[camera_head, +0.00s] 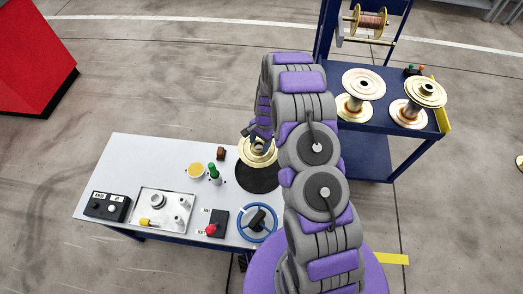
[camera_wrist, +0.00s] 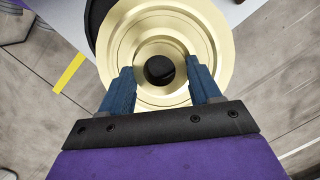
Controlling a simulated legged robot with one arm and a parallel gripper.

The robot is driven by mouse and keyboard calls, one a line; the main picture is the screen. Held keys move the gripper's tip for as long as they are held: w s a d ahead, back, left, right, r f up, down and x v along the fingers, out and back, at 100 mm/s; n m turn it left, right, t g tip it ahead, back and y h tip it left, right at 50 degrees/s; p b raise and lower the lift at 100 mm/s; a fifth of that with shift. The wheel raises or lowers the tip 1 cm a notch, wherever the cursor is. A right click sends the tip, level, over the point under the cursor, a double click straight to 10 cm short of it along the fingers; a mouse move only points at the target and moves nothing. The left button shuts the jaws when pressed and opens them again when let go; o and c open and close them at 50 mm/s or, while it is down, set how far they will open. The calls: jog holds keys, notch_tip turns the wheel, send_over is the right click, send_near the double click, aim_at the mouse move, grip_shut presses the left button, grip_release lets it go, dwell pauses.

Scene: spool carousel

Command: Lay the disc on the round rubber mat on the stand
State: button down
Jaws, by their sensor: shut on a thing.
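The gold disc (camera_head: 262,158) has stepped rings and a centre hole. It shows large in the wrist view (camera_wrist: 220,28). My gripper (camera_wrist: 160,68) has its two blue fingers on either side of the hole and is shut on the disc's raised middle. In the head view my gripper (camera_head: 258,136) partly covers the disc. The black round rubber mat (camera_head: 258,180) is on the light stand top (camera_head: 135,160). The disc overlaps the mat's far part in the picture, off its centre. A mat edge shows in the wrist view (camera_wrist: 94,22). I cannot tell whether disc and mat touch.
Left of the mat are a green-handled part (camera_head: 213,173), a yellow round piece (camera_head: 195,170) and a brown block (camera_head: 221,153). A blue handwheel (camera_head: 257,222) is in front. A blue cart (camera_head: 360,155) with gold spools (camera_head: 363,84) stands at right.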

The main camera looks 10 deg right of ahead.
aim_at(261, 157)
jog(key=shift+g, duration=0.8)
jog(key=s, duration=0.1)
jog(key=s+a+f, duration=0.1)
jog(key=s+f+p, duration=0.1)
jog(key=s, duration=0.1)
jog(key=shift+a+f, duration=0.1)
jog(key=shift+a, duration=0.25)
jog(key=shift+d+f+b, duration=0.5)
jog(key=shift+d+f, duration=0.05)
jog(key=shift+f, duration=0.25)
jog(key=shift+w+b+x, duration=0.2)
jog(key=shift+b+x, duration=0.3)
jog(key=shift+x, duration=0.4)
jog(key=shift+w+b+x, duration=0.2)
jog(key=shift+b+x, duration=0.25)
jog(key=shift+x, duration=0.45)
jog(key=shift+f+b, duration=0.75)
jog(key=shift+f, duration=0.7)
jog(key=c, duration=0.5)
grip_release()
jog(key=shift+c, duration=0.2)
jog(key=o, duration=0.4)
jog(key=shift+d, duration=0.1)
jog(key=shift+r, duration=0.1)
